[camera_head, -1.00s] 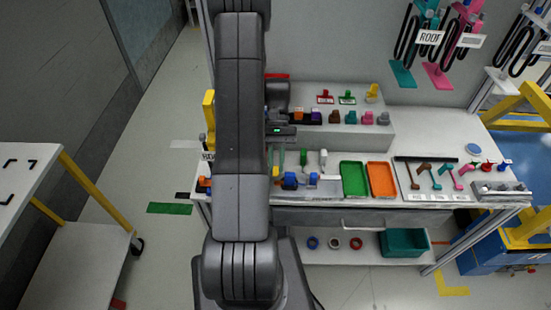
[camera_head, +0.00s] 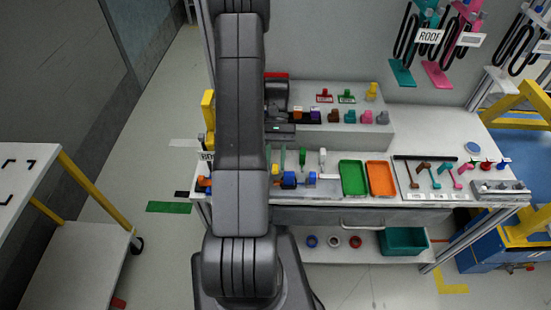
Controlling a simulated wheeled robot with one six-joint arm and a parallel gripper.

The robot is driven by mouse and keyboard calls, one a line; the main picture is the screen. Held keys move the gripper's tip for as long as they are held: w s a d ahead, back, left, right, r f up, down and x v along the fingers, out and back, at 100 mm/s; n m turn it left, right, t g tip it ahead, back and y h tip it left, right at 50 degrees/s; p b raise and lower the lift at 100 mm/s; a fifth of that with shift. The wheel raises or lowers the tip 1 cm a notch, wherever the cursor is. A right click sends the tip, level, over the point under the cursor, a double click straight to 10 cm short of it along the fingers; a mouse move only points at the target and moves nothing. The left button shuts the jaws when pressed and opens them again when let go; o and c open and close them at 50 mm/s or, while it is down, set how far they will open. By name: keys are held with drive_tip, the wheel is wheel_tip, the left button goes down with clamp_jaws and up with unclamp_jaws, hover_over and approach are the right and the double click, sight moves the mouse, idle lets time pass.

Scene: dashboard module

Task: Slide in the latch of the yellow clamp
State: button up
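A small upright yellow piece (camera_head: 371,91) stands on the raised back shelf, at its right end. A taller yellow part (camera_head: 208,112) stands at the bench's left edge, beside my arm. I cannot tell from this view which of them, if either, is the yellow clamp, and no latch can be made out. My arm runs up the picture and covers the left part of the bench. The dark end of my arm, with a small green light, shows just right of it over the shelf's left end. My fingertips are hidden, so their opening and any contact cannot be seen.
Green (camera_head: 354,178) and orange (camera_head: 381,177) trays lie on the bench, right of blue and orange parts (camera_head: 290,180). Several coloured blocks line the raised shelf (camera_head: 385,140). A teal bin (camera_head: 404,241) sits on the lower shelf. A white cart (camera_head: 35,190) stands at left.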

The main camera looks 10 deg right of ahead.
drive_tip(key=shift+w, duration=0.1)
drive_tip(key=b+v, duration=0.2)
drive_tip(key=v, duration=1.1)
drive_tip(key=shift+w+r, duration=0.2)
drive_tip(key=shift+w, duration=0.05)
drive_tip(key=shift+d, duration=0.1)
